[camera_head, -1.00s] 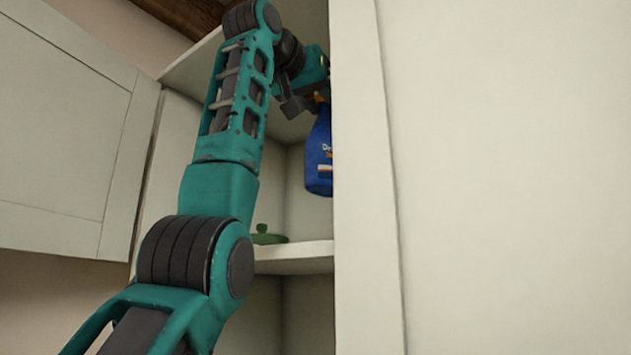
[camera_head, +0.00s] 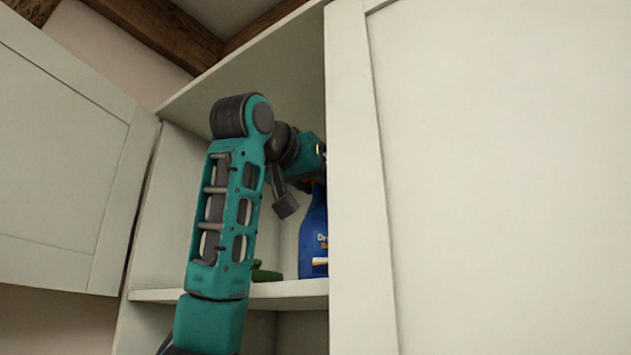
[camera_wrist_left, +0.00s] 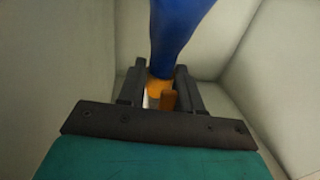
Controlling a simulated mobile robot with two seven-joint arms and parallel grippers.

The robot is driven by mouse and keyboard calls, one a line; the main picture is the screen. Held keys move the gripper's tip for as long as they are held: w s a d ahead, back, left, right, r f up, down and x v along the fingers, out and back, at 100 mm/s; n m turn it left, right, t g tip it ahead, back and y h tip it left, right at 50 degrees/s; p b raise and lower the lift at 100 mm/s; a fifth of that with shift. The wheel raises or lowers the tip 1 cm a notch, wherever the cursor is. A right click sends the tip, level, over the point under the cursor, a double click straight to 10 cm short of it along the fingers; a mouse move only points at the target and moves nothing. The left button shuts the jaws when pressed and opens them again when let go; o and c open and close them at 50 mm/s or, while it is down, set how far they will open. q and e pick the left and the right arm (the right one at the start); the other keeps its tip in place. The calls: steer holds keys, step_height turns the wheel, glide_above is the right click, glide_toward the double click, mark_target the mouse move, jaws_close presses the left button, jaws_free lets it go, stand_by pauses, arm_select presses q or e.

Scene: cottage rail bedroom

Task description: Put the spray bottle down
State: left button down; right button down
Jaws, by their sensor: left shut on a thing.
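The blue spray bottle (camera_head: 313,240) is upright inside the open cabinet, its right side hidden by the cabinet's front panel. Its base is level with the shelf (camera_head: 290,290); I cannot tell for sure whether it touches. My left gripper (camera_head: 310,184) is at the bottle's top, partly hidden by the panel. In the left wrist view the gripper (camera_wrist_left: 160,95) is shut on the bottle's orange spray head (camera_wrist_left: 160,88), with the blue body (camera_wrist_left: 178,30) beyond the fingers. My right gripper is not in view.
A green object (camera_head: 266,274) sits on the shelf left of the bottle, partly hidden by my arm. An open cabinet door (camera_head: 60,150) is at the left. A closed pale door (camera_head: 500,180) fills the right side. Cabinet walls are close around the gripper.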

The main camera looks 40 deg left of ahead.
arm_select(q)
steer(key=shift+s+d, duration=0.1)
steer(key=shift+f, duration=0.2)
steer(key=c, duration=0.8)
jaws_free()
steer(key=shift+o, duration=0.2)
steer(key=shift+s+r, duration=0.1)
steer(key=shift+r, duration=0.05)
steer(key=b+v, duration=0.4)
steer(key=v, duration=0.7)
steer(key=shift+s, duration=0.4)
steer(key=shift+d, duration=0.15)
